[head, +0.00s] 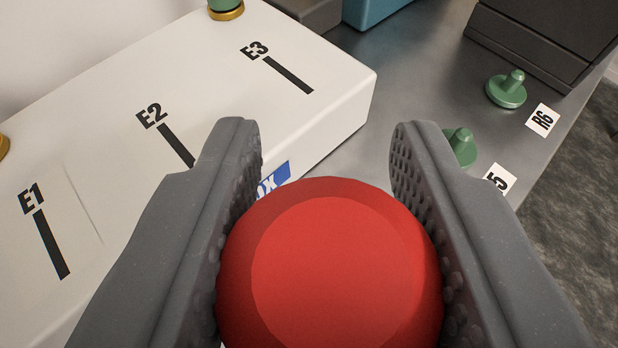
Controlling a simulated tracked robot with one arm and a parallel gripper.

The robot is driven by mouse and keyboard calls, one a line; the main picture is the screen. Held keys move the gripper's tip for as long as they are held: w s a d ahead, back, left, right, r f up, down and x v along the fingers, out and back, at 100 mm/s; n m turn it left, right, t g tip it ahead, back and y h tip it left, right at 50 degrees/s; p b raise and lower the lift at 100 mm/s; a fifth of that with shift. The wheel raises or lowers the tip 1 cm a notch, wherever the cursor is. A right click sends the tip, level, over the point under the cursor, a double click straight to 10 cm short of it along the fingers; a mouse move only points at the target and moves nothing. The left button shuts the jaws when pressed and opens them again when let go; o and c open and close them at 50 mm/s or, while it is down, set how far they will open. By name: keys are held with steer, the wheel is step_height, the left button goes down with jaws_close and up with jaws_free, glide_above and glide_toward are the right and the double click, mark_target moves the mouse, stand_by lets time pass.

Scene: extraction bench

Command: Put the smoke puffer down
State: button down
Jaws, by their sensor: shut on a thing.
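The smoke puffer (335,270) shows as a red, rounded bulb at the bottom centre of the head view. My gripper (325,150) is shut on it, with one grey textured finger pressed to its left side and one to its right. The bulb's lower part is cut off by the picture edge. The puffer sits below and between the fingertips. What is directly beneath it is hidden by the bulb and the fingers.
A white box (200,75) with slots marked E1, E2 and E3 fills the left. Green knobbed pieces (507,90) stand by labels R6 (542,120) and a partly hidden one on the grey bench (420,85). A dark case (545,35) stands back right. The bench edge drops off at right.

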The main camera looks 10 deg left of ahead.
mark_target(319, 267)
steer(key=shift+f, duration=1.75)
steer(key=shift+f, duration=0.1)
steer(key=c, duration=1)
jaws_free()
steer(key=shift+o, duration=0.2)
steer(key=shift+s+r, duration=0.25)
steer(key=shift+s, duration=0.05)
steer(key=v, duration=1.1)
steer(key=shift+s, duration=0.15)
